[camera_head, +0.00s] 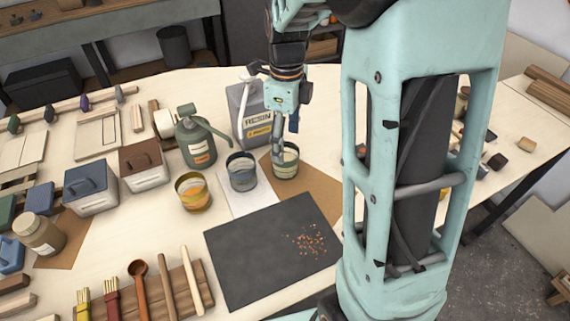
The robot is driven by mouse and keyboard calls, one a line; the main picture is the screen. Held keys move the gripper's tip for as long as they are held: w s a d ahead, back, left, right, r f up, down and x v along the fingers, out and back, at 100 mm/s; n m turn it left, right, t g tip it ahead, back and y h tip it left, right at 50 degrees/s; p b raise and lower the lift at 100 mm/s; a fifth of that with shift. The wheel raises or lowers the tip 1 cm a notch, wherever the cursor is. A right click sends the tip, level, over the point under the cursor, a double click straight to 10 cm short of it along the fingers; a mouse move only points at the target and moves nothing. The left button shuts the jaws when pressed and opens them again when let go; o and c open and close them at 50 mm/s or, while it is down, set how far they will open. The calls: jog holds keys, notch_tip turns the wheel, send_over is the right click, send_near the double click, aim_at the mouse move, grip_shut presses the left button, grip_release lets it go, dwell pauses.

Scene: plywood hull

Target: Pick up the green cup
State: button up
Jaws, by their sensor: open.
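The green cup (287,170), pale grey-green with a light inside, stands upright on the table at the right end of a row of three cups. My gripper (278,152) points down at this cup, with a finger overlapping its left rim. The jaws are open. I cannot tell whether the finger is inside the cup, touching it or just in front of it. The gripper covers part of the rim.
A blue-grey cup (242,173) stands close on the left, then a yellow cup (193,193). A grey resin can (241,108) and a green pump can (195,140) stand behind. A dark mat (260,265) with orange bits lies in front.

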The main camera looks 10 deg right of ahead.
aim_at(285, 151)
jog(key=f, duration=0.4)
jog(key=shift+w+f, duration=0.25)
jog(key=shift+f, duration=0.05)
jog(key=c, duration=1.7)
jog(key=shift+o, duration=0.2)
